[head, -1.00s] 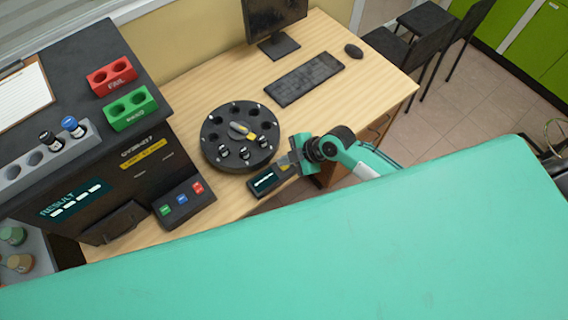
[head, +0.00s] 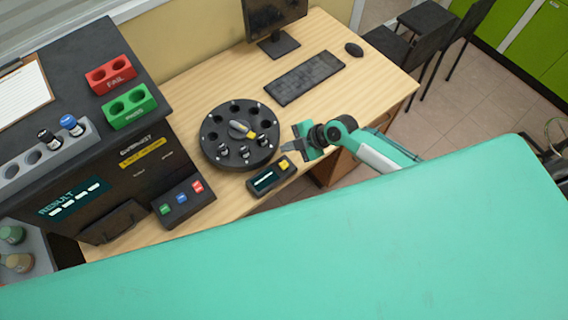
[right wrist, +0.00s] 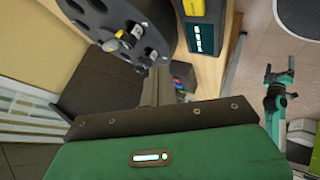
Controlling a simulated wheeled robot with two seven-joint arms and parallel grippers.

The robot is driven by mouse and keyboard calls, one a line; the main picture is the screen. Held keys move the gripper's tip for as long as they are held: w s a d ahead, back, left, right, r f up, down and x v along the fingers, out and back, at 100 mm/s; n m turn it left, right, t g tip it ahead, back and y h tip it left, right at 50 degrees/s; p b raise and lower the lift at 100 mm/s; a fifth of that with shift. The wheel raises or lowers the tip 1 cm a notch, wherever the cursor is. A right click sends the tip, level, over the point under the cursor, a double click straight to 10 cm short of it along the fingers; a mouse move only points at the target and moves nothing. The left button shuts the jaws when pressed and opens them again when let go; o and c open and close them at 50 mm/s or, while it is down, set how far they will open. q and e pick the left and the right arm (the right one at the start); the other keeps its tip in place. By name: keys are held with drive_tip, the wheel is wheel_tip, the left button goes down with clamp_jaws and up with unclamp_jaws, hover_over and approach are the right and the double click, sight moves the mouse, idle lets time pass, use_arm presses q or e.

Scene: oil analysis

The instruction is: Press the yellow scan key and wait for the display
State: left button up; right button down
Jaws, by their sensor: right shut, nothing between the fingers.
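The dark scanner (head: 262,183) lies on the table's front edge, with a lit display showing a pale line too small to read. Its yellow scan key (head: 284,164) is uncovered at the right end. The scanner (right wrist: 204,38) and the yellow key (right wrist: 193,7) also show in the right wrist view. My right gripper (head: 286,147) is shut and empty, just behind the key in the picture and apart from it.
A round black carousel (head: 240,134) with a few vials stands left of my right gripper. The analyser (head: 125,185) with coloured buttons stands further left. Red (head: 111,76) and green (head: 130,107) racks sit on top. A keyboard (head: 304,78) lies behind; the wood between is clear.

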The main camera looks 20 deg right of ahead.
drive_tip(key=b, duration=0.4)
hover_over(287, 164)
wheel_tip(287, 164, down, 7)
drive_tip(key=shift+s+f, duration=0.1)
drive_tip(key=shift+f+b, duration=0.35)
drive_tip(key=shift+b, duration=0.25)
idle(1.3)
drive_tip(key=shift+f+b, duration=0.4)
drive_tip(key=shift+b, duration=0.2)
drive_tip(key=shift+f+b, duration=0.55)
drive_tip(key=shift+b, duration=0.15)
idle(0.4)
drive_tip(key=shift+r, duration=0.2)
drive_tip(key=shift+r+p, duration=0.5)
drive_tip(key=shift+r, duration=0.25)
drive_tip(key=shift+r+p, duration=1.5)
drive_tip(key=shift+r, duration=1)
